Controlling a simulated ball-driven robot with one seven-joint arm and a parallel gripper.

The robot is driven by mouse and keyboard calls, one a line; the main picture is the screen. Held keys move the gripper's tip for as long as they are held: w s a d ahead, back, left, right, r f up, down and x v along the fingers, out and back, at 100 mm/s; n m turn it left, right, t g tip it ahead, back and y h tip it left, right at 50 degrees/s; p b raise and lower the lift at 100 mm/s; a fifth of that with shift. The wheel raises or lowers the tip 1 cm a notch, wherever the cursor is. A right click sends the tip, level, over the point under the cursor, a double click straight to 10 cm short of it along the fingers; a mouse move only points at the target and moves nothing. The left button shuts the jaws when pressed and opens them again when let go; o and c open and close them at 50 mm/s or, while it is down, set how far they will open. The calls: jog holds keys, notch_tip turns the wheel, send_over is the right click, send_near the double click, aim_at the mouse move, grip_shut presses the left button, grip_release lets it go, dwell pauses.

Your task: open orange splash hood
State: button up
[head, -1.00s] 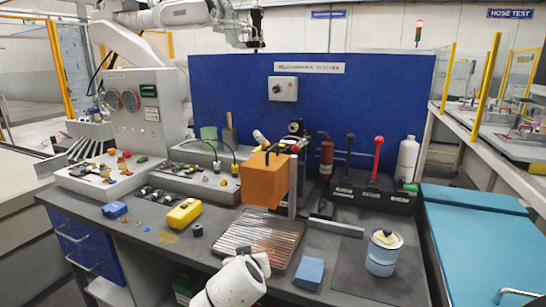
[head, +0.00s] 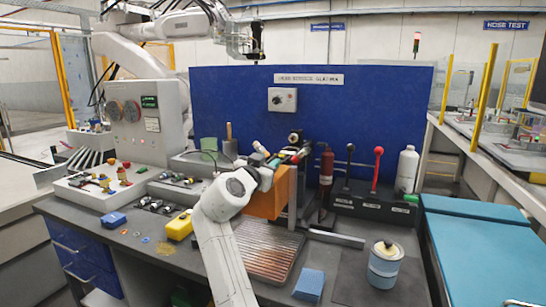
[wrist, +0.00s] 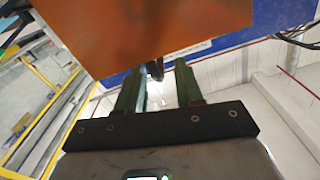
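The orange splash hood (head: 268,202) stands over the ribbed metal tray at the middle of the bench, its orange face partly hidden by my arm. My gripper (head: 280,160) is at the hood's upper edge in the head view, where its fingers are small and hard to make out. In the wrist view, the hood's orange panel (wrist: 150,30) fills the top. My gripper's two dark green fingers (wrist: 160,80) stand apart below it. A small dark part (wrist: 155,70) shows between or beyond them. I cannot tell whether the fingers touch the hood.
The ribbed tray (head: 262,256) lies below the hood. A blue block (head: 309,285) and a tin (head: 384,264) stand to the right in front. A red-knobbed lever (head: 377,168) and a dark red bottle (head: 326,167) stand right of the hood. A yellow box (head: 180,225) lies left.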

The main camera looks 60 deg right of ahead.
aim_at(276, 155)
jog(key=shift+w+d, duration=0.2)
jog(key=shift+d, duration=2.05)
grip_shut()
